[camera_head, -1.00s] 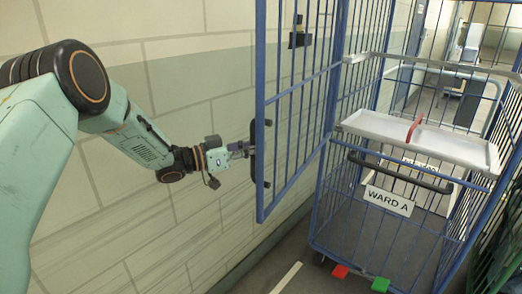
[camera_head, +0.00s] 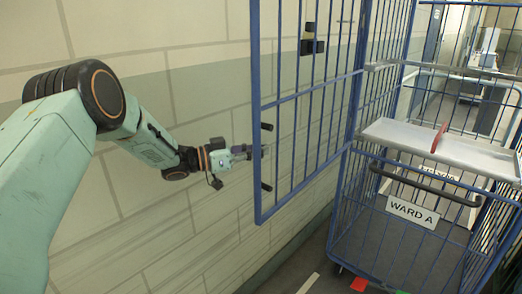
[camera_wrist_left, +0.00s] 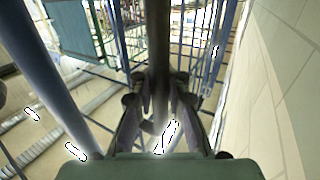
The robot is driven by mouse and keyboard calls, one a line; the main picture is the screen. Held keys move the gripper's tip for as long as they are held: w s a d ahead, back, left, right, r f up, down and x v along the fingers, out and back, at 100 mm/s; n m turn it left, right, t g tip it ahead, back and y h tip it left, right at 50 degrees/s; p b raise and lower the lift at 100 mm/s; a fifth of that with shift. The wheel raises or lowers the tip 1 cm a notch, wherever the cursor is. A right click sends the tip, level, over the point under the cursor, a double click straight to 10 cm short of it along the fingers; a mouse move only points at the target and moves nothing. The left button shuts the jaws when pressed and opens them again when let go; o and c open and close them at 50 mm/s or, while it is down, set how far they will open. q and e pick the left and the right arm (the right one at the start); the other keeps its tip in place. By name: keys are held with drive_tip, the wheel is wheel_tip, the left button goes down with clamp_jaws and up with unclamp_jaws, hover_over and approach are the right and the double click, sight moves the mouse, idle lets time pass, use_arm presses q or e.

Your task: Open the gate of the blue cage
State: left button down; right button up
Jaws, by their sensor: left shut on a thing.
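The blue cage (camera_head: 345,215) stands at the right in the head view, with a "WARD A" sign on its front. Its blue barred gate (camera_head: 257,75) is swung out to the left, standing wide of the cage front alongside the wall. A black handle (camera_head: 266,186) is on the gate's free edge. My left gripper (camera_head: 257,152) is shut on this handle, covering its middle. In the left wrist view the gripper (camera_wrist_left: 160,115) has its fingers around a dark upright bar (camera_wrist_left: 158,60). My right gripper is not in view.
A pale brick wall (camera_head: 190,80) runs behind the gate, close to my left arm. A white shelf (camera_head: 440,145) with a red item (camera_head: 440,137) crosses the cage. Red (camera_head: 359,285) and green tabs show at its base. A corridor lies beyond.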

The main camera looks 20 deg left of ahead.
use_arm(q)
drive_tip(key=shift+a, duration=0.15)
drive_tip(key=c, duration=1.8)
unclamp_jaws()
drive_tip(key=shift+a, duration=0.1)
drive_tip(key=shift+o, duration=1.4)
drive_tip(key=shift+s+a, duration=0.25)
drive_tip(key=shift+a, duration=0.25)
drive_tip(key=shift+o, duration=0.7)
drive_tip(key=shift+r, duration=0.1)
drive_tip(key=shift+o, duration=0.3)
drive_tip(key=shift+d, duration=0.1)
drive_tip(key=v, duration=1.1)
drive_tip(key=shift+s, duration=0.2)
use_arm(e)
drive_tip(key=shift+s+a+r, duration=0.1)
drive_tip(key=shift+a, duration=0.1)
